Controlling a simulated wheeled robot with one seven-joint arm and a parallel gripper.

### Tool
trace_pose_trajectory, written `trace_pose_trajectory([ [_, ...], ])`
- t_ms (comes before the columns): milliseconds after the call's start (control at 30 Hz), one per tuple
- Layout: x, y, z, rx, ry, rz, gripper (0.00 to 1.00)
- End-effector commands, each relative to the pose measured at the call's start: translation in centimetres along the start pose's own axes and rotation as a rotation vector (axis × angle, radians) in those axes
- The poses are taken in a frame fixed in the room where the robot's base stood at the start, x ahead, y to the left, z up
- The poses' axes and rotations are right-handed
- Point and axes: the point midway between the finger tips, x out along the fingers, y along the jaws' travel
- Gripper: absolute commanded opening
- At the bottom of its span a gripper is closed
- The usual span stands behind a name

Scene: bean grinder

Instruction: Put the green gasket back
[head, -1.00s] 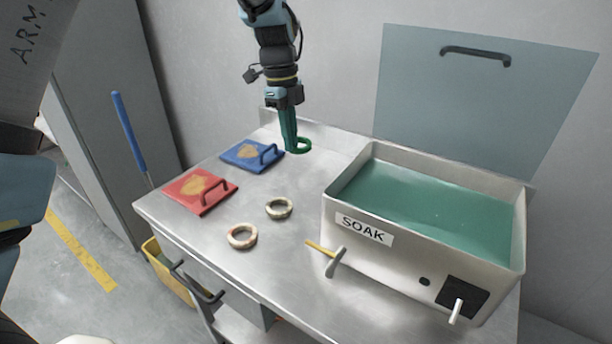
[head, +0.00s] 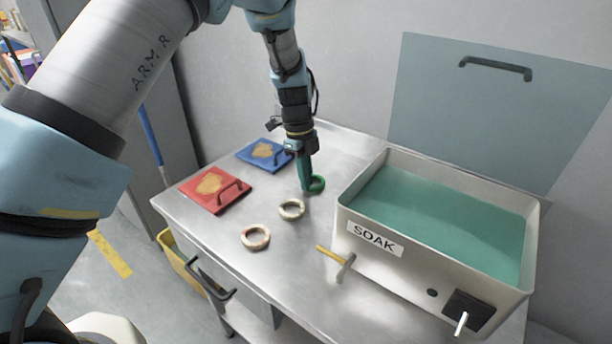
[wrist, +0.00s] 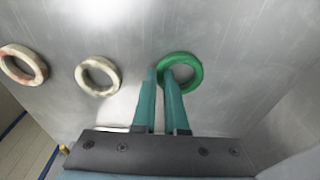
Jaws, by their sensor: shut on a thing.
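The green gasket (head: 318,183) is a ring near the back of the steel table, between the blue plate and the soak tank. My gripper (head: 306,188) points down with its green fingers shut on the gasket's near-left side. In the wrist view the green gasket (wrist: 181,72) shows at the fingertips (wrist: 160,80), with one finger reaching into its hole. I cannot tell whether the gasket touches the table or hangs just above it. Two pale, stained rings lie nearer the front, the closer one (head: 291,209) and the farther-left one (head: 255,237).
A tank (head: 388,262) marked SOAK, filled with green liquid, stands at right with its lid raised behind. Red (head: 212,196) and blue (head: 262,151) plates with handles lie at left. The front middle of the table is clear.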

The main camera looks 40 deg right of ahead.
Motion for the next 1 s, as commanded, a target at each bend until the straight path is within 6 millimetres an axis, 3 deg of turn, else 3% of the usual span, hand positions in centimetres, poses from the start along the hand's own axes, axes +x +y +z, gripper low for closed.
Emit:
trace_pose_trajectory([
  [67,0.0,0.0,0.0,-0.001,0.0,0.0,0.0],
  [100,0.0,0.0,0.0,-0.001,0.0,0.0,0.14],
  [333,0.0,0.0,0.0,-0.001,0.0,0.0,0.39],
  [667,-0.4,0.0,0.0,-0.001,0.001,-0.002,0.4],
  [767,-1.4,-0.1,0.1,-0.002,0.001,-0.003,0.4],
  [1000,-6.2,-0.1,0.1,-0.002,0.0,-0.007,0.4],
])
